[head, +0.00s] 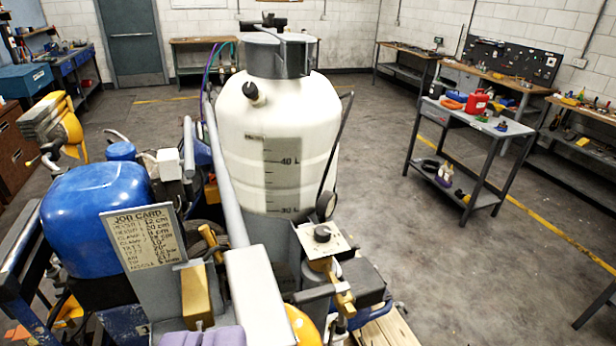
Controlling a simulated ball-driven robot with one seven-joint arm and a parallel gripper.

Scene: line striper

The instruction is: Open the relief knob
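A small black round knob (322,233) sits on a pale square plate (337,246) with dark marks, above brass fittings (340,290), just right of the picture's lower middle. It looks like the relief knob, but no readable label confirms this and its turn position cannot be told. The plate is on the line striper, in front of its white tank (285,130). A job card (145,238) with handwritten lines stands left of the knob. I cannot make out my gripper in the head view.
A blue rounded tank (95,220) stands at the left. A grey upright bar (220,170) and pale box (258,300) lie left of the knob. A grey cart (455,125) with a red can (477,103) stands at right. Open floor (440,270) lies right of the striper.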

